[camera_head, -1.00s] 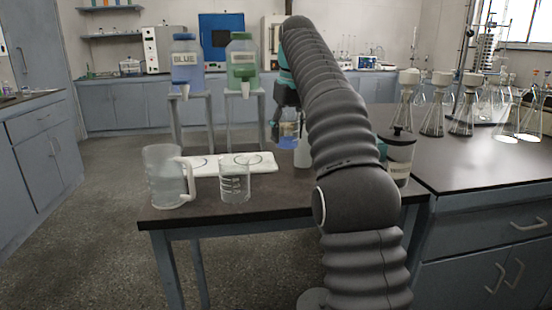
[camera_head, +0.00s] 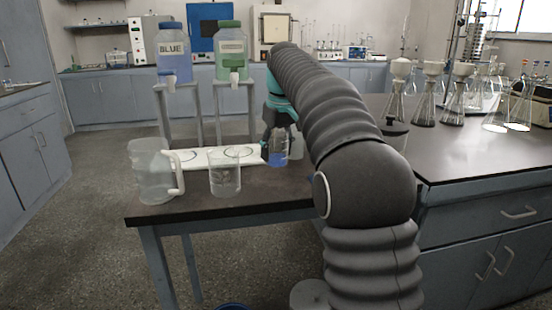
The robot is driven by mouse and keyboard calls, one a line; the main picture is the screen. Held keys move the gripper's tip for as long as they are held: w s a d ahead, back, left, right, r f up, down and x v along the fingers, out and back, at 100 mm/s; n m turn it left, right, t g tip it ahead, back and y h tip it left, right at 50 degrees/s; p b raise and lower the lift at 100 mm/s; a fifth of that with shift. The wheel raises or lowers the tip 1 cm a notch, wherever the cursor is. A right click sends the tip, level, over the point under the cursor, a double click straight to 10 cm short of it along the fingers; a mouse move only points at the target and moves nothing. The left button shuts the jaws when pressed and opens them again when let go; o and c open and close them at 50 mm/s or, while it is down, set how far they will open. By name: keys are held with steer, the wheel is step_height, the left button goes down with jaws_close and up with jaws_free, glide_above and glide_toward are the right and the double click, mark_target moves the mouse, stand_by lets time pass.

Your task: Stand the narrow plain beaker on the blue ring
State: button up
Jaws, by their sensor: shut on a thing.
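My gripper (camera_head: 279,136) is shut on a small clear beaker (camera_head: 278,158) with blue liquid low in it, apparently the narrow plain one. It is upright, just right of the white board (camera_head: 252,161); I cannot tell whether its base touches the table. The fingertips are small and partly hidden by the arm.
A clear jug with a handle (camera_head: 150,172) stands at the table's left front. A pale vessel (camera_head: 297,146) is close behind the held beaker. A dark-lidded container (camera_head: 395,135) is behind my arm. Blue (camera_head: 173,60) and green (camera_head: 230,58) dispensers stand on stands behind the table.

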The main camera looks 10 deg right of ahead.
steer(key=shift+f, duration=1.15)
steer(key=shift+f, duration=0.15)
steer(key=o, duration=1.2)
steer(key=shift+s+d+r, duration=0.15)
steer(key=shift+s+r, duration=0.1)
steer(key=shift+r, duration=1.8)
steer(key=shift+s+d+r, duration=0.1)
steer(key=shift+s+r, duration=0.2)
steer(key=shift+r, duration=1.7)
steer(key=shift+s+d+r, duration=0.15)
steer(key=shift+s+r, duration=0.1)
steer(key=shift+r, duration=1.8)
steer(key=shift+s, duration=0.1)
